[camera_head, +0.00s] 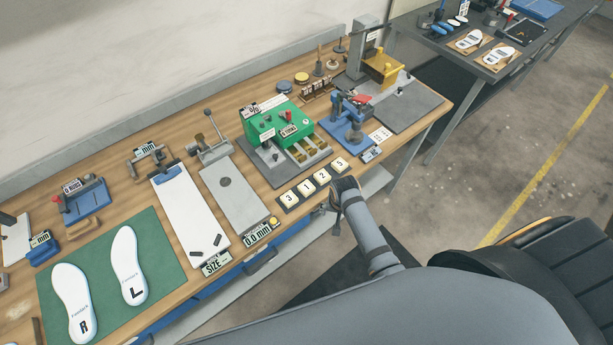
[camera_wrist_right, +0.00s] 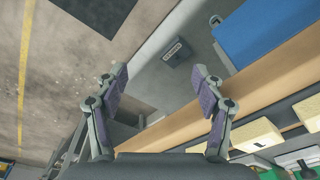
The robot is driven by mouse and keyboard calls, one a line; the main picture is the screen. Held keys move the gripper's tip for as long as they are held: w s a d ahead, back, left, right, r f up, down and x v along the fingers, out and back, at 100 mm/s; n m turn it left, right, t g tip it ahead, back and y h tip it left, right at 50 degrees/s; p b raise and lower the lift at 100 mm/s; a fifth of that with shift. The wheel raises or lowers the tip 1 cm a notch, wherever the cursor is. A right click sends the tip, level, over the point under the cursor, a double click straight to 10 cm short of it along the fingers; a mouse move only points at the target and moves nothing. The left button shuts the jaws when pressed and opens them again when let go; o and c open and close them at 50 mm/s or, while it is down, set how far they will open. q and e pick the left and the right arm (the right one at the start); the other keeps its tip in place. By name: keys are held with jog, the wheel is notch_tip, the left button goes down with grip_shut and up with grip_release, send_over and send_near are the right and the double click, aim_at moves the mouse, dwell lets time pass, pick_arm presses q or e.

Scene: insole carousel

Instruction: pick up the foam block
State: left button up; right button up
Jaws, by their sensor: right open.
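Several cream, foam-like blocks with numbers stand in a row on dark pads (camera_head: 289,199) at the bench's front edge. The rightmost block (camera_head: 341,163) is nearest my right gripper (camera_head: 345,190). I cannot tell which one the task means. My right gripper is just off the front edge of the bench, beside the row. In the right wrist view its two fingers (camera_wrist_right: 160,75) are spread, with nothing between them. Cream blocks (camera_wrist_right: 257,134) show at the lower right there, apart from the fingers. My left gripper is not in view.
The wooden bench (camera_head: 190,225) holds a green device (camera_head: 268,122), a blue press (camera_head: 352,138), a grey plate (camera_head: 232,195) and white insoles on a green mat (camera_head: 160,243). Blue drawers (camera_head: 262,262) are under the front edge. A second bench stands at the upper right.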

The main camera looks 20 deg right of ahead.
jog(key=w+a+r+m, duration=0.1)
jog(key=w+r, duration=0.1)
jog(key=r, duration=0.1)
jog(key=w+a+r+m+p, duration=0.1)
jog(key=w+r+m, duration=0.1)
jog(key=r, duration=0.2)
jog(key=w+a+r+m+p, duration=0.1)
jog(key=w+a+r, duration=0.1)
jog(key=r, duration=0.2)
jog(key=shift+w+g, duration=0.3)
jog(key=w+a+r+m+p, duration=0.2)
jog(key=w+a+r+m, duration=0.15)
jog(key=r, duration=0.25)
send_over(306, 187)
jog(key=shift+g+y, duration=0.3)
jog(key=shift+g, duration=0.1)
jog(key=shift+f, duration=3.35)
notch_tip(306, 187, down, 5)
jog(key=b, duration=0.3)
jog(key=shift+d+r, duration=0.1)
jog(key=shift+r, duration=0.15)
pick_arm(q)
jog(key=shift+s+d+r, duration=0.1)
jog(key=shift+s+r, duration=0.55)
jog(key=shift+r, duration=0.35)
pick_arm(e)
jog(key=c, duration=0.9)
